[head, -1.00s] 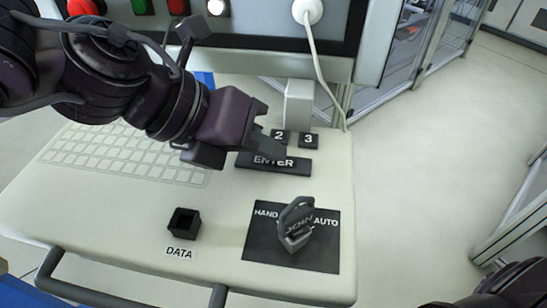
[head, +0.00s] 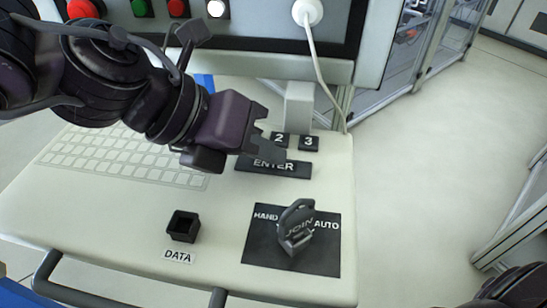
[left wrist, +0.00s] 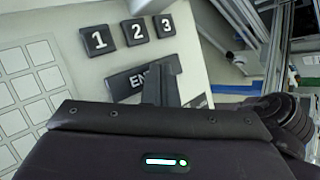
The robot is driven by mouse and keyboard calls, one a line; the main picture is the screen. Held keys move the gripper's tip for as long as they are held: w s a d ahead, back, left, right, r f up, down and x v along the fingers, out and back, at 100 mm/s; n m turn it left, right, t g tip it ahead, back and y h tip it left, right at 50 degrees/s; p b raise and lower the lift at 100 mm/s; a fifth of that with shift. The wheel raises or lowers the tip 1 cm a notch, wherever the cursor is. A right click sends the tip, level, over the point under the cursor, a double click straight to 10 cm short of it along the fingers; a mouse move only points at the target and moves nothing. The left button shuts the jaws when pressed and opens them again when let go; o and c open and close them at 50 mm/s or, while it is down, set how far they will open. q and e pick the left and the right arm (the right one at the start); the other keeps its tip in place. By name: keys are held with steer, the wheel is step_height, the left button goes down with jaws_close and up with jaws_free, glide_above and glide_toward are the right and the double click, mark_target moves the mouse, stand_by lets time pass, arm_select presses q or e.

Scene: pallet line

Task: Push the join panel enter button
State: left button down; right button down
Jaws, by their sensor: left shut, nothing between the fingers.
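The ENTER button (head: 290,168) is a wide black bar with white lettering on the cream panel (head: 110,222). In the left wrist view the ENTER button (left wrist: 122,84) is partly hidden by my gripper. My left gripper (head: 282,146) is shut and empty, its fingertips just above the bar's upper edge in the head view. I cannot tell whether they touch it. It also shows in the left wrist view (left wrist: 160,82). Key 2 (head: 279,139) and key 3 (head: 308,143) are beyond the bar. Key 1 (left wrist: 98,40) shows in the left wrist view.
A HAND/AUTO selector plate (head: 268,254) with a JOIN-tagged handle (head: 298,228) lies nearer. A black DATA socket (head: 184,226) is at left, a flat keyboard (head: 120,155) behind it. A white cable (head: 322,70) hangs from the box above.

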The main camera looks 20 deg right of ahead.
mark_target(266, 168)
arm_select(q)
steer(key=shift+r+p, duration=0.3)
steer(key=shift+r, duration=0.4)
steer(key=shift+r+p, duration=1.65)
steer(key=shift+r, duration=0.9)
steer(key=shift+f, duration=0.1)
